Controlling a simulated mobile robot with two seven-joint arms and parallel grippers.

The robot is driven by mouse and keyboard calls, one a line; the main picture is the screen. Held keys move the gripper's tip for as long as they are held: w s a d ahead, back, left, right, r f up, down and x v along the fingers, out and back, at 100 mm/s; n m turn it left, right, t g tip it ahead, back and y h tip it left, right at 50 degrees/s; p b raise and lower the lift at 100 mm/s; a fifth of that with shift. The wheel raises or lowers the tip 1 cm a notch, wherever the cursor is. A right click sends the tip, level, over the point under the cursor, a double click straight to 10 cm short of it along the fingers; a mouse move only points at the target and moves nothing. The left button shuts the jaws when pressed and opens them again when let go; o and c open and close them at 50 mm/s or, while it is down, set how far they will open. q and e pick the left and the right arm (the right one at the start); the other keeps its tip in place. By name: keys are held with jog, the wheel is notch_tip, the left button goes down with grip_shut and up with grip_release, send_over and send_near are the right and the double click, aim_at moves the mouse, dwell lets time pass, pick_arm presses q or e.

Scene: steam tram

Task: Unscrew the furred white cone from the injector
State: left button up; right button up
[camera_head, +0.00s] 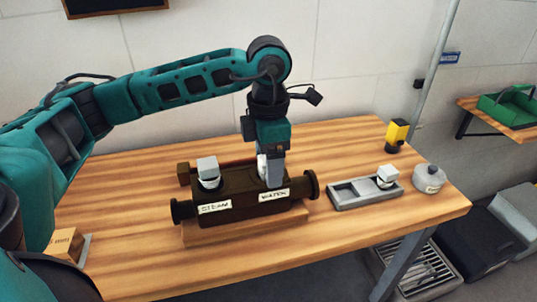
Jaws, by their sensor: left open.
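The injector (240,208) is a dark body with round flanged ends on a wooden base. Its labels read STEAM on the left and WATER on the right. A pale, square-topped cone (208,168) stands upright at the STEAM side. At the WATER side, a white piece (262,165) shows beside my left gripper (272,180), mostly hidden by it. My left gripper points straight down over the WATER side and is open, with its fingers around or beside the white piece; I cannot tell if they touch it. Furring is too small to make out. My right gripper is not in view.
A grey tray (345,203) with compartments lies right of the injector, a pale square-topped piece (387,175) at its right end. Beyond are a grey round can (429,178) and a yellow-black item (396,132). A small box (63,242) is at left. The front tabletop is clear.

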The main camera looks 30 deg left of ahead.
pick_arm(q)
jog(key=shift+c, duration=0.2)
jog(key=c, duration=1.3)
jog(key=shift+n, duration=2.1)
jog(key=shift+r+n, duration=0.1)
jog(key=shift+n, duration=1.9)
jog(key=shift+p, duration=0.3)
jog(key=n, duration=0.4)
